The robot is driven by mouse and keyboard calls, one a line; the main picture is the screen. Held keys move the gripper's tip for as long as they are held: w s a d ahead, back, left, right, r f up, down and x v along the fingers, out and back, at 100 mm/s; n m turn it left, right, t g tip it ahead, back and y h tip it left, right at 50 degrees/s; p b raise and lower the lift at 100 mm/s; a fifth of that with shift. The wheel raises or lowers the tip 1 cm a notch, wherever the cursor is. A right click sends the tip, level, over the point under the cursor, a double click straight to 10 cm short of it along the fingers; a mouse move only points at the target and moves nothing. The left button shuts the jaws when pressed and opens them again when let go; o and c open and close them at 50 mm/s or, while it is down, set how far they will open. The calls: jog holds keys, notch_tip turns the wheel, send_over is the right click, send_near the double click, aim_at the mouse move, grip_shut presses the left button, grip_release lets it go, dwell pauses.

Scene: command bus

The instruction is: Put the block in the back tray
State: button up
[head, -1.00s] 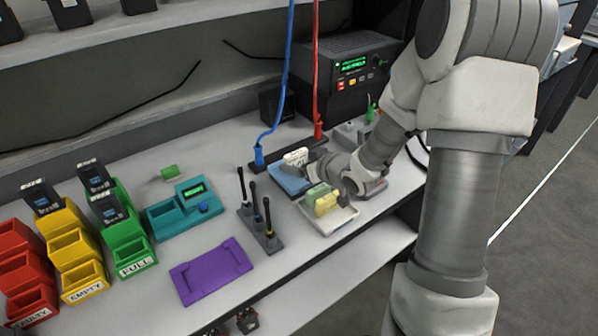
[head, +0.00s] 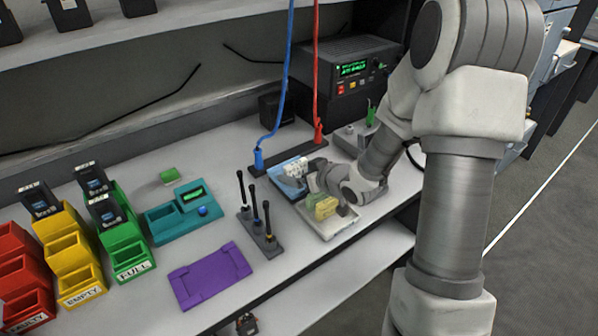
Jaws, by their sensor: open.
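The block (head: 293,168), white and ridged, is at the blue back tray (head: 284,187). It appears to sit in the tray, toward its far side. My gripper (head: 309,179) is low at the near right side of the block, above the gap between the two trays. It is open; its fingertips are small and partly hidden, so I cannot tell whether they touch the block. A white front tray (head: 335,230) lies nearer the bench edge and holds a yellow-green sponge-like piece (head: 322,207).
A stand of dark screwdrivers (head: 262,238) is left of the trays. Behind are a black strip with blue and red cables (head: 285,155) and a power supply (head: 345,75). A teal tester (head: 180,215), purple mat (head: 210,275) and coloured bins (head: 75,265) lie left.

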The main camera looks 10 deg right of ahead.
jog(key=p+v, duration=0.3)
jog(key=v, duration=0.9)
